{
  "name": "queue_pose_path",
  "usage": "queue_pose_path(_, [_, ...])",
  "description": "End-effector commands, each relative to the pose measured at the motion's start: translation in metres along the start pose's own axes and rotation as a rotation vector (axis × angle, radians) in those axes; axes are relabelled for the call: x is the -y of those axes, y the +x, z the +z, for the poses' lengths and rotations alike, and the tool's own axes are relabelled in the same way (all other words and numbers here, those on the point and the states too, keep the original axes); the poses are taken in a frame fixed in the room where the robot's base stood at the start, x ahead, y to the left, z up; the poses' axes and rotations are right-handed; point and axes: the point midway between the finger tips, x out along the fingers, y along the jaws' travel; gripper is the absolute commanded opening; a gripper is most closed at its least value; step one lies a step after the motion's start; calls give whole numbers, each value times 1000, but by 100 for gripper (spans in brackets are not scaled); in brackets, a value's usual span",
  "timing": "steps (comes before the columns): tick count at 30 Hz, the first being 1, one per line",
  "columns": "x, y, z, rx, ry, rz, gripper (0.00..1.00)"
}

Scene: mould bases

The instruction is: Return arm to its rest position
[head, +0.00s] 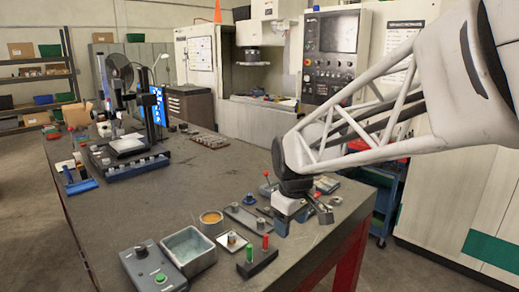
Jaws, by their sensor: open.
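My arm reaches in from the right edge of the head view, with its lattice link sloping down to the left. My gripper (306,212) hangs at its end, low over the front right part of the dark workbench (175,205). The gripper is open. I see nothing held in it, though its fingers are small and partly merge with the parts around them. Whether it touches the bench or a part, I cannot tell.
Near the gripper stand a block with red and green pegs (257,257), a grey tray (188,250), a round tan-filled cup (211,219) and a control box (153,268). A red-knobbed lever (266,178) stands behind. The bench's middle is mostly clear.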

Motion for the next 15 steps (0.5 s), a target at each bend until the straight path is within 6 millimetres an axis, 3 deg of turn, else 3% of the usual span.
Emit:
queue_pose_path(3, [5,-10,34,-13,98,12,60])
queue_pose_path(15, [34,-23,139,-57,432,46,60])
